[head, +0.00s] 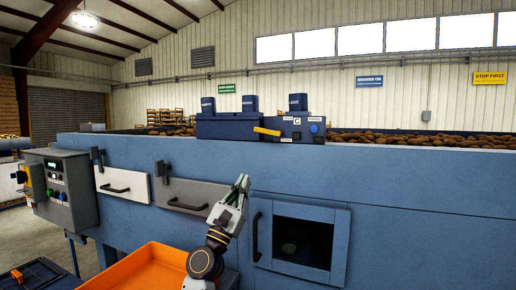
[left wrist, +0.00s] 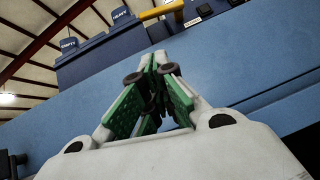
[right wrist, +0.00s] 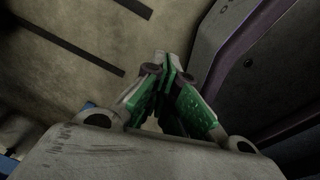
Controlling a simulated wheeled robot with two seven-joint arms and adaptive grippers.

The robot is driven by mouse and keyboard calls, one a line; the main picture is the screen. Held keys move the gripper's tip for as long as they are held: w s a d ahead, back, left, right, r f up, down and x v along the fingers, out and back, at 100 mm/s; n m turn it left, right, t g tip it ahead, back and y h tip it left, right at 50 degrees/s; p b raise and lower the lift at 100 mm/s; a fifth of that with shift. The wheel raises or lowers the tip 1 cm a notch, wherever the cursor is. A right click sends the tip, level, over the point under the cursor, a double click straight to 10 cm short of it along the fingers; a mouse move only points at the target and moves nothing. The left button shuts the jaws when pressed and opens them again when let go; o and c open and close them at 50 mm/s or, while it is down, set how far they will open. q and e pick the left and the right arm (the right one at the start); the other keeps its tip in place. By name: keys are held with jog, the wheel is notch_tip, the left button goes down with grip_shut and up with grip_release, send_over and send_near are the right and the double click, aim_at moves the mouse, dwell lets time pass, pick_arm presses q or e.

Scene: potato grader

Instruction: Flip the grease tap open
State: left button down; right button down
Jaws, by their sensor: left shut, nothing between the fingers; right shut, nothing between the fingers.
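A yellow lever (head: 267,131) sticks out to the left from the front of a dark blue control box (head: 225,129) on top of the blue machine. It may be the grease tap's handle; the labels near it are too small to read. It also shows at the top of the left wrist view (left wrist: 161,11). My left gripper (head: 243,183) is shut and empty, pointing up in front of the machine, below the lever and apart from it. My right gripper (right wrist: 166,66) is shut and empty in the right wrist view, pointing towards the floor; the head view does not show it.
The blue machine front (head: 400,200) carries two drawers (head: 122,186) and a windowed door (head: 302,243) with a black handle. A grey control panel (head: 62,190) is at the left. An orange tray (head: 135,270) lies below my left arm. Potatoes (head: 400,138) lie behind the machine's top edge.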

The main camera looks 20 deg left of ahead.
aim_at(269, 131)
pick_arm(q)
jog(key=shift+w+r, duration=0.1)
